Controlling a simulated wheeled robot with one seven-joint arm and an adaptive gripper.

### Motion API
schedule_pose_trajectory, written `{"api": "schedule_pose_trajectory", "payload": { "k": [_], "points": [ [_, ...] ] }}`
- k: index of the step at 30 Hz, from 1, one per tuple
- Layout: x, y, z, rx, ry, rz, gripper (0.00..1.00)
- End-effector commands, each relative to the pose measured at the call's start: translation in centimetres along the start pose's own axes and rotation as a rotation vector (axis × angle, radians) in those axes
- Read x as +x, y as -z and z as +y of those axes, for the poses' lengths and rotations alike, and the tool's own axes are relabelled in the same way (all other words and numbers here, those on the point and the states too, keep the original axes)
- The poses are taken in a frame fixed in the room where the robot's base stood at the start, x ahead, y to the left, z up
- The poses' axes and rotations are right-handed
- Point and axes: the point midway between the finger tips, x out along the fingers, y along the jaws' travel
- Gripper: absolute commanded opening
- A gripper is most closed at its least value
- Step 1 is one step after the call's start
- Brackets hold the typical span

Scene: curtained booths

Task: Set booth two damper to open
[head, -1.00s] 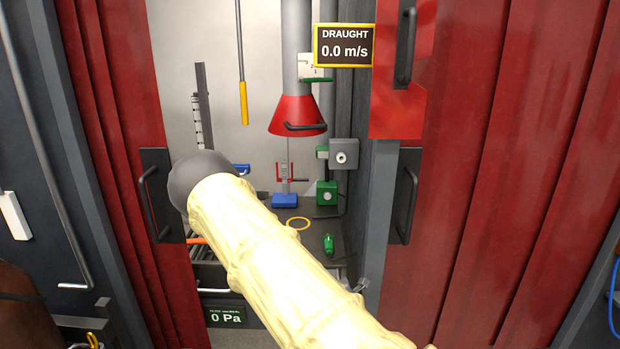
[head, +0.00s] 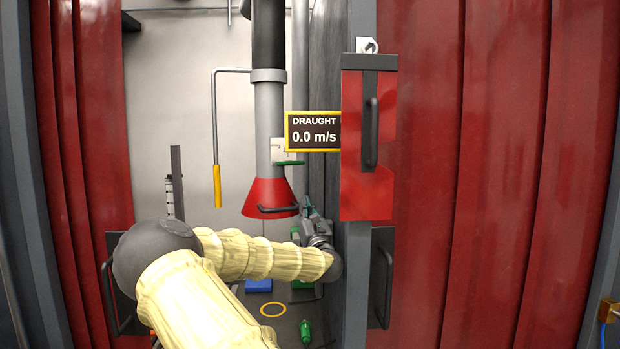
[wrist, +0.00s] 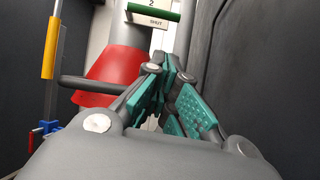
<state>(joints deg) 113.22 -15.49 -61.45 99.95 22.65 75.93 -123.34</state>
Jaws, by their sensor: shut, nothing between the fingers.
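The damper lever, a green bar (head: 287,163), lies level across a white plate (head: 285,146) on the grey duct (head: 270,110) above the red hood. In the wrist view the green bar (wrist: 153,12) shows at the top, with the plate (wrist: 160,22) behind it reading "2" and "SHUT". My gripper (head: 308,205) is inside the booth, below and right of the lever, beside the hood's right edge. In the wrist view my gripper (wrist: 170,68) is shut and empty, pointing up below the lever, apart from it.
The red hood (head: 268,192) with its black handle is close left of my gripper. A yellow-handled rod (head: 217,185) hangs further left. The draught sign (head: 313,132) reads 0.0 m/s. A red panel (head: 367,150) and dark side wall (wrist: 265,70) stand to the right.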

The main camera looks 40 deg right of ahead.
Motion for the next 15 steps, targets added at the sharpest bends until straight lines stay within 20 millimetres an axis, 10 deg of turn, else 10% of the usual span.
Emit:
{"api": "schedule_pose_trajectory", "payload": {
  "k": [15],
  "points": [
    [6.1, -3.5, 2.1, -0.076, -0.045, -0.063, 0.0]
  ]
}}
